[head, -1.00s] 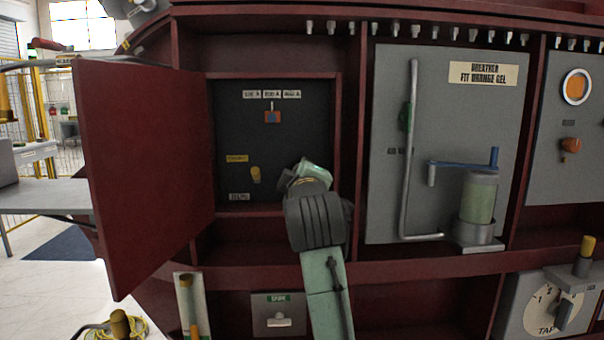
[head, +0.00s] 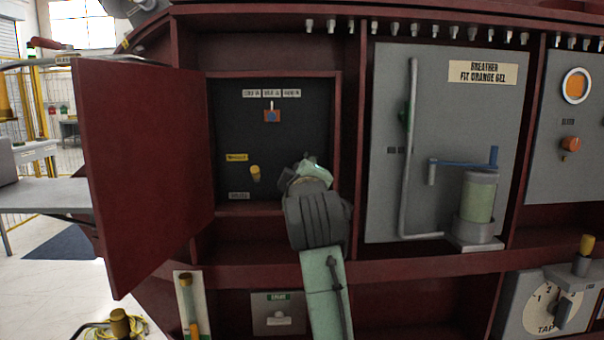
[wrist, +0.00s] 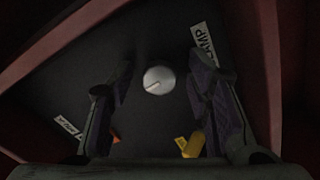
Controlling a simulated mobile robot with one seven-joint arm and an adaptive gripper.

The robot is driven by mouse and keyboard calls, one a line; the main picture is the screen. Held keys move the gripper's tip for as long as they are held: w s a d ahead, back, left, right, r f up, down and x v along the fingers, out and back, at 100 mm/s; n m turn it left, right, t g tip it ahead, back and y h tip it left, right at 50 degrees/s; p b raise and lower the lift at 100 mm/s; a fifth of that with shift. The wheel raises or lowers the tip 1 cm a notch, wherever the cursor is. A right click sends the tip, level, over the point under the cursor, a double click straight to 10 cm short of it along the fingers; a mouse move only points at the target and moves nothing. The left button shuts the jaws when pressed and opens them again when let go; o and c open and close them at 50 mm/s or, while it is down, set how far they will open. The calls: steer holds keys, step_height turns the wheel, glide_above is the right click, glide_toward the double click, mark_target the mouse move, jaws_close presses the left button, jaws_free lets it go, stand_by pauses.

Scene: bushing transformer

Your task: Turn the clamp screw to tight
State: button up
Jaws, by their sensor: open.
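My gripper (wrist: 162,64) is open, with one finger to each side of the screw head and a visible gap on both sides. In the head view, my arm reaches into the open cabinet at the lower right of the dark panel (head: 228,125). My wrist hides the screw and most of the fingers there.
The dark panel also carries a yellow knob (head: 255,173) and an orange toggle (head: 272,115). The red cabinet door (head: 145,180) stands open at left. Red cabinet walls are close around my gripper. A breather panel (head: 390,130) is to the right.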

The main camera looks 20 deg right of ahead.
steer(key=shift+s, duration=0.1)
steer(key=v, duration=1.2)
